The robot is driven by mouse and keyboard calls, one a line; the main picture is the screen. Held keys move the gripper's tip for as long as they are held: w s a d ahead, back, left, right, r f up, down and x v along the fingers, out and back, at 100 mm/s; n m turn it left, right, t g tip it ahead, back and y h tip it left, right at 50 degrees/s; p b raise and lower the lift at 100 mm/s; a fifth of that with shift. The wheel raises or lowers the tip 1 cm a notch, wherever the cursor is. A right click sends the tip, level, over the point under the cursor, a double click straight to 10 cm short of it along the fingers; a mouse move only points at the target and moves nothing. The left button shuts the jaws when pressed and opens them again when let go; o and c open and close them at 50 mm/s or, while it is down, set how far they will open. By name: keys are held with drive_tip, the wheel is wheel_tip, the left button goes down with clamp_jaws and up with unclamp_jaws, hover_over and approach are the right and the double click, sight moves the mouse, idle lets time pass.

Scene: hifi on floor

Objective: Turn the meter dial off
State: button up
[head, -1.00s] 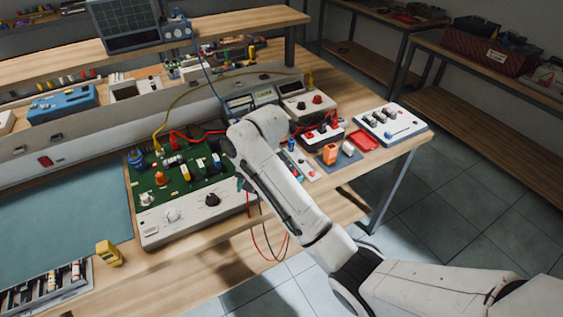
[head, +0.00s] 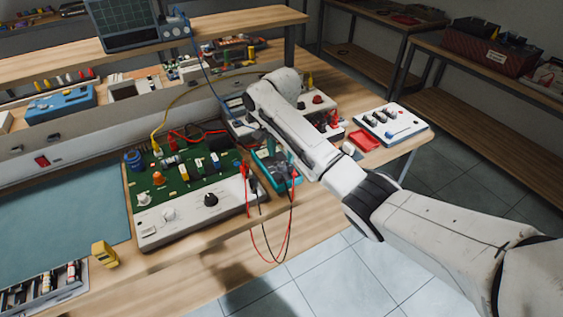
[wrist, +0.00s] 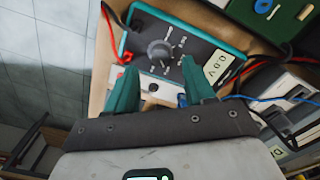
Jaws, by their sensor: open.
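The meter (wrist: 205,50) is a dark box with a teal rim, seen close up in the wrist view. Its round grey dial (wrist: 160,49) has a pointer and printed marks around it. The display (wrist: 219,65) reads what looks like 0.0 V. My gripper (wrist: 157,68) is open, its two teal fingers apart on either side of the dial's near side, with nothing between them. I cannot tell whether they touch the meter. In the head view the meter (head: 268,172) shows partly beside my arm, which hides much of it; its dial is not clear there.
Red and black leads (head: 247,176) hang from the meter over the bench edge. A green circuit board (head: 165,185) with knobs lies to its left. A red tray (head: 364,140) and a white switch box (head: 393,125) stand to the right. Floor in front is clear.

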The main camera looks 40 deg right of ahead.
sight(281, 164)
drive_tip(key=shift+f, duration=2)
drive_tip(key=shift+c, duration=0.2)
clamp_jaws()
